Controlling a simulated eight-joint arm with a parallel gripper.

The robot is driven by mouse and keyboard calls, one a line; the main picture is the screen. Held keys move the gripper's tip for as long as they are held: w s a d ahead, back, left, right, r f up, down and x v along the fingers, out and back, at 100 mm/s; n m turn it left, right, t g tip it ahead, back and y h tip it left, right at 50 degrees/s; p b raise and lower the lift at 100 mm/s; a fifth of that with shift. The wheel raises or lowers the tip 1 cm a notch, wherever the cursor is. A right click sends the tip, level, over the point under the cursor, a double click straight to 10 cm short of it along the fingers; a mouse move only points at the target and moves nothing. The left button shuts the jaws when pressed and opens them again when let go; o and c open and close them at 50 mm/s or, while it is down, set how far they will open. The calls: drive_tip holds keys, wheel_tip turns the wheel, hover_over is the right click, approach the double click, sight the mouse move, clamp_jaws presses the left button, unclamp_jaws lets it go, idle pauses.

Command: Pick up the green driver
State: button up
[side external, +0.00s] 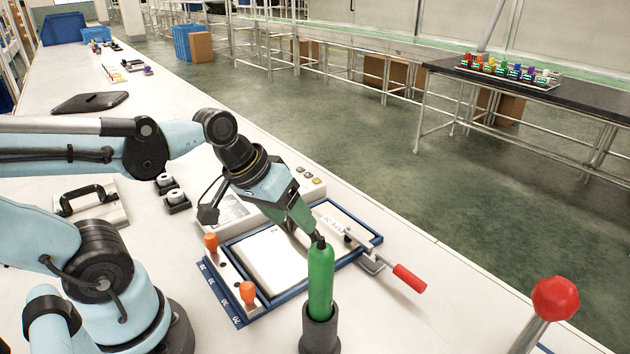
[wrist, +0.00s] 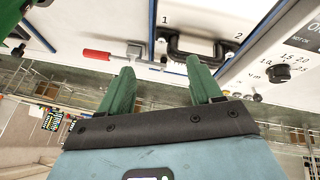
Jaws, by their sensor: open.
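The green driver (side external: 320,283) stands upright in a dark cylindrical holder (side external: 320,332) at the front of the bench in the side external view. Its lower end is hidden inside the holder. My gripper (side external: 310,238) slants down to the driver's top from the upper left; I cannot tell whether a finger touches it. In the wrist view my gripper (wrist: 160,65) has its two green fingers apart, with nothing between them. A green piece at the upper left edge of that view may be part of the driver.
A blue-framed fixture (side external: 230,310) with orange knobs lies left of the driver. A red-handled clamp (side external: 409,278) projects to its right and shows in the wrist view (wrist: 97,54). A red ball-topped lever (side external: 556,298) stands at the front right. A black handle (wrist: 200,47) shows in the wrist view.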

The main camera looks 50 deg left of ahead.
drive_tip(key=s+d+r+n+g+h, duration=0.1)
drive_tip(key=s+d+n+g+h, duration=0.25)
drive_tip(key=n+h, duration=0.4)
drive_tip(key=n+g+h, duration=0.2)
drive_tip(key=n+h, duration=0.3)
drive_tip(key=n, duration=0.2)
approach(329, 279)
drive_tip(key=shift+y, duration=0.25)
drive_tip(key=shift+r+x, duration=0.2)
drive_tip(key=shift+x, duration=4.8)
drive_tip(key=shift+d, duration=0.1)
clamp_jaws()
